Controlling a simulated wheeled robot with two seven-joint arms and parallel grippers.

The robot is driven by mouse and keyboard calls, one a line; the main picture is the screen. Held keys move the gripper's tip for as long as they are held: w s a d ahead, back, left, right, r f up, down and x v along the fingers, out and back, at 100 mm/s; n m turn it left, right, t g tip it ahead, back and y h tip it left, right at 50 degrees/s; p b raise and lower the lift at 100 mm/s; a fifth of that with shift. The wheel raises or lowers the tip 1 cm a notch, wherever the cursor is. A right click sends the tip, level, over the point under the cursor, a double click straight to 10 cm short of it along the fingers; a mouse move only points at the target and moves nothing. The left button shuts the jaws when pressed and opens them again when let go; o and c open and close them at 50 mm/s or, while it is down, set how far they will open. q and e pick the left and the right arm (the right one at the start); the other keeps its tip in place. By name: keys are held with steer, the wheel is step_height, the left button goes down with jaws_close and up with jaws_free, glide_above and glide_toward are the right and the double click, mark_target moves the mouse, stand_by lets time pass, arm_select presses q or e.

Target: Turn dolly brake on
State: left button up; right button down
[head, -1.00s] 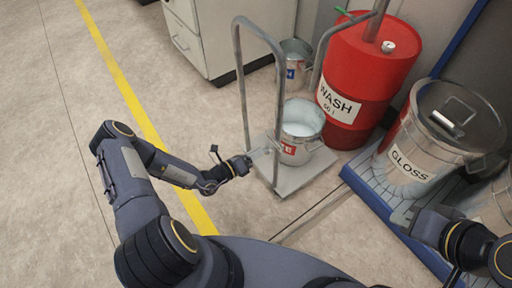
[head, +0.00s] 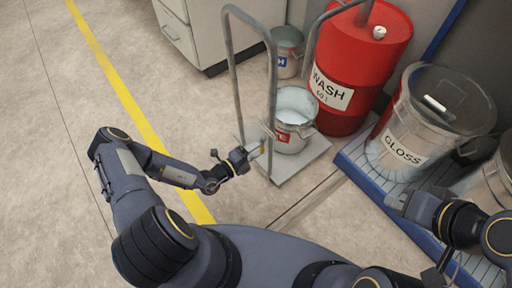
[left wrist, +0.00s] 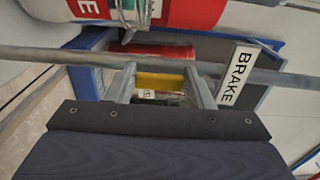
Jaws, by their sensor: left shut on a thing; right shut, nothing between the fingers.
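The dolly is a flat grey platform (head: 288,172) with an upright tubular handle (head: 274,90). A white sign reading BRAKE (left wrist: 238,75) stands beside a horizontal grey bar in the left wrist view. My left gripper (head: 257,150) is at the dolly's near side, by the handle upright. In the left wrist view its fingers (left wrist: 160,88) are shut on a yellow piece (left wrist: 160,79) beside the BRAKE sign, apparently the brake lever. The rest of that piece is hidden. My right gripper (head: 398,202) is shut and empty, away from the dolly, over the blue-edged pallet.
A bucket with a red label (head: 293,122) stands on the dolly. Behind it are a blue-label bucket (head: 287,52) and a red WASH drum (head: 362,70). Floor to the left is clear.

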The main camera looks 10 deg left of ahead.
stand_by(0.4)
arm_select(q)
steer(key=o, duration=1.4)
steer(key=p+v, duration=0.1)
steer(key=v, duration=0.6)
steer(key=shift+s+a, duration=0.25)
steer(key=shift+s, duration=0.1)
